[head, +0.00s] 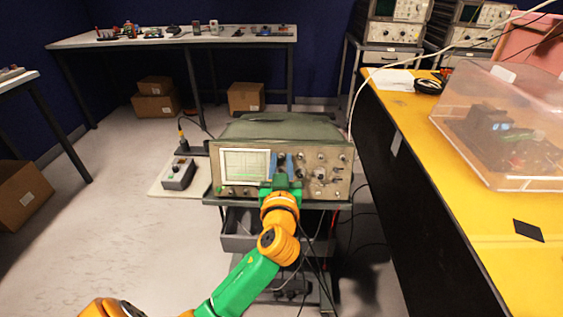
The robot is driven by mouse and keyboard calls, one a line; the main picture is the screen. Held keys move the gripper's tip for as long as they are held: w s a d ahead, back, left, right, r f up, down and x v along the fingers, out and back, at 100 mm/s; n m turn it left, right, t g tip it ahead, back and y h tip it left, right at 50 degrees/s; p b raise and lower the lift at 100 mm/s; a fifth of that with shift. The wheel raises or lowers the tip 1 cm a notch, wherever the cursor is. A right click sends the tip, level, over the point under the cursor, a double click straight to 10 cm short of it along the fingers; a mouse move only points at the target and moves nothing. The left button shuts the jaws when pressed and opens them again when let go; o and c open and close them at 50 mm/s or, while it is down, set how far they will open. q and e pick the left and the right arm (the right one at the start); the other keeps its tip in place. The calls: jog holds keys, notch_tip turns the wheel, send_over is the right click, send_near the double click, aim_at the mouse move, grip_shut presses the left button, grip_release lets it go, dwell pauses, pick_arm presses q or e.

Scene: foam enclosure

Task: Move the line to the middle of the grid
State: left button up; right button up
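The oscilloscope (231,191) stands on a cart in the middle of the head view, its front panel facing me. Its screen (245,160) has a pale grid at the panel's left. A bright green horizontal line (243,175) shows low on the grid, below its middle. My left gripper (281,163) is at the panel, just right of the screen, with its fingertips among the knobs. It covers part of the panel, and I cannot tell whether the fingers grip a knob. Several knobs (320,174) show to its right. My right gripper is not in view.
A small grey box (178,174) with a probe stand sits on a side board left of the oscilloscope. A yellow-topped bench (470,205) with a clear cover (510,125) stands at the right. Cables hang by the cart. The floor at the left is largely clear.

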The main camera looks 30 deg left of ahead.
pick_arm(q)
grip_shut()
jog(key=shift+m, duration=0.3)
jog(key=m+h+p, duration=0.1)
jog(key=m, duration=0.1)
jog(key=m+p, duration=0.2)
jog(key=shift+s+a+r+t+h, duration=0.1)
jog(key=shift+a+r+t+h, duration=0.05)
jog(key=shift+t+h, duration=0.25)
jog(key=m+h+p, duration=0.1)
jog(key=m+p, duration=0.3)
jog(key=m+h+p, duration=0.1)
jog(key=m+p, duration=0.3)
jog(key=m, duration=0.1)
jog(key=m+h+p, duration=0.2)
jog(key=m+p, duration=0.2)
jog(key=shift+a+r+m+g+p, duration=0.25)
jog(key=shift+r+m+g+p, duration=0.05)
jog(key=shift+m+p, duration=0.1)
jog(key=shift+f+m+g+h+p, duration=0.15)
jog(key=shift+m+g+h+p, duration=0.2)
jog(key=shift+m+p, duration=0.9)
jog(key=shift+o, duration=2.2)
grip_release()
